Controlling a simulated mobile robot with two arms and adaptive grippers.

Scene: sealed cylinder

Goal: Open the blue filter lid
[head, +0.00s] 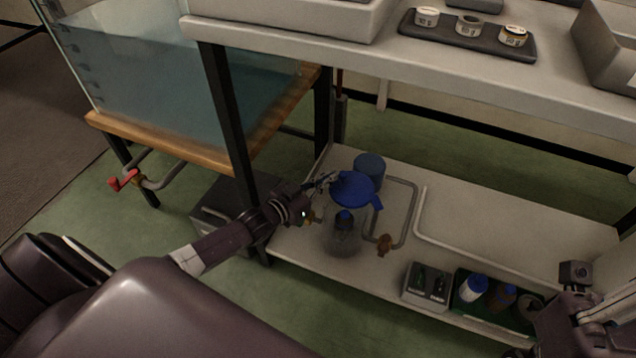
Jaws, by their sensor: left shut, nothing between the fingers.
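The blue filter lid (352,191) shows as a round blue disc with a small tab on its right side. It is above a clear filter housing (343,240) on the low shelf, with a dark, blue-topped part visible inside. I cannot tell from this angle whether the lid is seated or lifted. My left gripper (328,181) is shut and empty at the lid's left edge; whether it touches is unclear. My right arm shows at the lower right (577,318), but its fingertips are not clear.
A blue cylinder (370,165) stands behind the lid. Pipes with a brass valve (384,243) lie right of the housing. A grey box (427,285) and a green tray (462,305) with bottles sit at the shelf's front. The upper table (420,62) overhangs. A water tank (170,80) stands left.

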